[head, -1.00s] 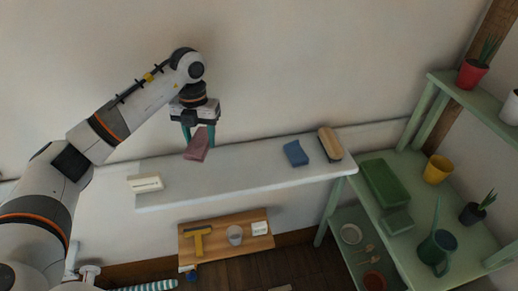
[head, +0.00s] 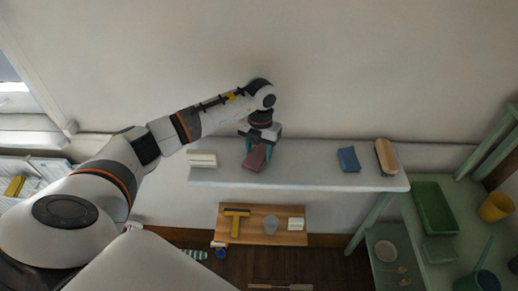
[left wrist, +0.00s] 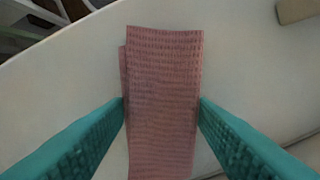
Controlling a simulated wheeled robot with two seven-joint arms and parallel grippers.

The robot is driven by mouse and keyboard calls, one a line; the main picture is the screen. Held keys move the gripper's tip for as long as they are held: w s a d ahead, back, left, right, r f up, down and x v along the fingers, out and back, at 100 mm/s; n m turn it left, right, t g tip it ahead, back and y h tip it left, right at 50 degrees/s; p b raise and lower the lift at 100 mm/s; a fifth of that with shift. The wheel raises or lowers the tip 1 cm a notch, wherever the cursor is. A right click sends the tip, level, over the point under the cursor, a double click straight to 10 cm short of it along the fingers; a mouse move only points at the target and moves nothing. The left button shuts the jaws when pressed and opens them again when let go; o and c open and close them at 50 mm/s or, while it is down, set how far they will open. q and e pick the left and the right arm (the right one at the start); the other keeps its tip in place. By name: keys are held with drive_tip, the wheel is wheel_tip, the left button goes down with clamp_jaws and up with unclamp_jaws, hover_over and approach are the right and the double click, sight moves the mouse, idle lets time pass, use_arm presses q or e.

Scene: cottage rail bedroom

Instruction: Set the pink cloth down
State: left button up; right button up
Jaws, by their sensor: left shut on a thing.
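The pink cloth (head: 256,158) is folded and hangs in my left gripper (head: 260,150), over the left part of the white shelf (head: 310,178). In the left wrist view the cloth (left wrist: 163,90) is a ribbed pink strip between the two teal fingers (left wrist: 162,108), which press its sides. The pale shelf surface (left wrist: 60,85) shows beneath it. I cannot tell whether the cloth touches the shelf. My right gripper is not in view.
A cream block (head: 202,159) lies left of the cloth on the shelf. A blue cloth (head: 348,159) and a wooden brush (head: 386,157) lie to the right. The shelf between the pink and blue cloths is clear. A lower wooden board (head: 262,236) holds small things.

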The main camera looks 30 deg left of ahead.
sight(260, 149)
use_arm(q)
drive_tip(key=shift+f, duration=0.1)
drive_tip(key=o, duration=1)
drive_tip(key=shift+c, duration=0.2)
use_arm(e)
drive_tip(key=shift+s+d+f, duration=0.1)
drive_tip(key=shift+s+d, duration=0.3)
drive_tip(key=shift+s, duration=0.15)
use_arm(q)
drive_tip(key=shift+r, duration=0.2)
drive_tip(key=shift+w+r, duration=0.1)
drive_tip(key=shift+r, duration=0.1)
wheel_tip(260, 149, up, 12)
drive_tip(key=b, duration=0.2)
drive_tip(key=shift+w+f+b, duration=0.25)
drive_tip(key=shift+w+b, duration=0.05)
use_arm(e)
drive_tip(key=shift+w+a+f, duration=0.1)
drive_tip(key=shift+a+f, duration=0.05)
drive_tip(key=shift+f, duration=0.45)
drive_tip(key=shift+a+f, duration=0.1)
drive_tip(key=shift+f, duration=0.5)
